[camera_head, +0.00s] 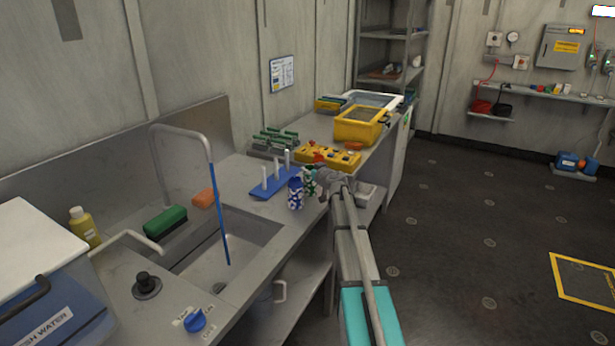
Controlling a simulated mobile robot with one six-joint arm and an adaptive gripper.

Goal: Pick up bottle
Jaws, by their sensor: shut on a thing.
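My gripper (321,179) is at the end of my arm, over the counter's front edge, right of the sink. It is shut on a small green-and-white patterned thing (309,186), partly hidden by the gripper; I cannot tell its full shape. A blue-and-white patterned cup-like thing (296,193) stands on the counter just left of it. A yellow bottle (84,227) with a pale cap stands upright at the far left, behind the sink, well away from my gripper.
A blue rack with white pegs (271,184) stands behind the blue-and-white thing. A yellow control box (327,158) and a yellow bin (360,127) are farther along. The sink (216,258) with its tall tap (211,160) lies left. Open floor (460,230) is at right.

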